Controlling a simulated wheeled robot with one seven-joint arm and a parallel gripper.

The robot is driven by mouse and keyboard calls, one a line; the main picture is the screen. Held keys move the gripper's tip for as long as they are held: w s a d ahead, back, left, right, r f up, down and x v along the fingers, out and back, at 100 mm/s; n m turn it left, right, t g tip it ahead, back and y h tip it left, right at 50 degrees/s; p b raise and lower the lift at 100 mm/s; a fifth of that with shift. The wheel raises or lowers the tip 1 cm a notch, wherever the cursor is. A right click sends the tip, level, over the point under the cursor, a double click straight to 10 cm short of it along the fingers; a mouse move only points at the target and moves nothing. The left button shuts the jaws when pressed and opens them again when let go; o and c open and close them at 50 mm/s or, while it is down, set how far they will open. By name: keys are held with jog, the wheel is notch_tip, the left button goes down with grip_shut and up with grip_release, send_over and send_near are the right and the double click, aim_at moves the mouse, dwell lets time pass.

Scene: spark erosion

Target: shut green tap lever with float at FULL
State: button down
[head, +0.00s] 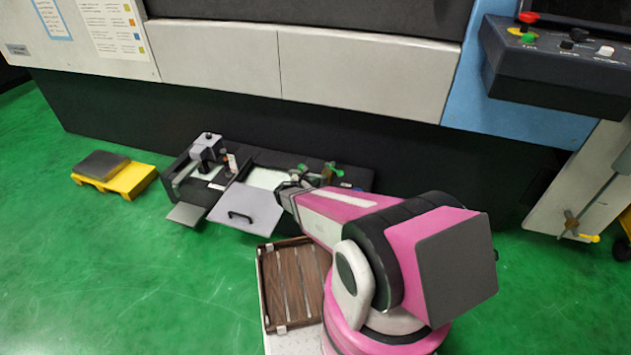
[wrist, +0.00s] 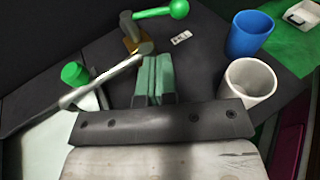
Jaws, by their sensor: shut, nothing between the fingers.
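The green tap lever ends in a round green knob (wrist: 174,9) and joins a brass tap body (wrist: 134,36) at the top of the wrist view. The lever points to the right there. My gripper (wrist: 154,62) is shut and empty, its pale green fingers just below the tap body and apart from the knob. A grey rod (wrist: 100,82) runs from the tap area down to the left, near a green cap (wrist: 74,73); I cannot tell whether this cap is the float. A small label (wrist: 181,36) lies right of the tap, unreadable.
A blue cup (wrist: 250,34) and a white cup (wrist: 248,84) stand to the right of my fingers. A grey lid with a handle (head: 243,213) lies left of my gripper. A wooden slatted crate (head: 264,280) is below, and a yellow pallet (head: 133,181) stands far left on open green floor.

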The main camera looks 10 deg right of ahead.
aim_at(337, 171)
jog(key=x, duration=1.1)
jog(key=shift+w+d+f, duration=0.1)
jog(key=shift+d, duration=0.05)
jog(key=shift+d, duration=0.1)
jog(key=shift+d+n+t+y, duration=0.35)
jog(key=shift+n+t+y, duration=0.25)
jog(key=shift+n+t, duration=0.15)
jog(key=shift+d+n+t+y, duration=0.35)
jog(key=shift+n+t+y, duration=0.3)
jog(key=shift+t, duration=0.1)
jog(key=shift+w+d, duration=0.4)
jog(key=shift+d, duration=0.15)
jog(key=shift+w+d, duration=0.15)
jog(key=s+d+v, duration=0.2)
jog(key=v, duration=1.2)
jog(key=shift+d, duration=0.2)
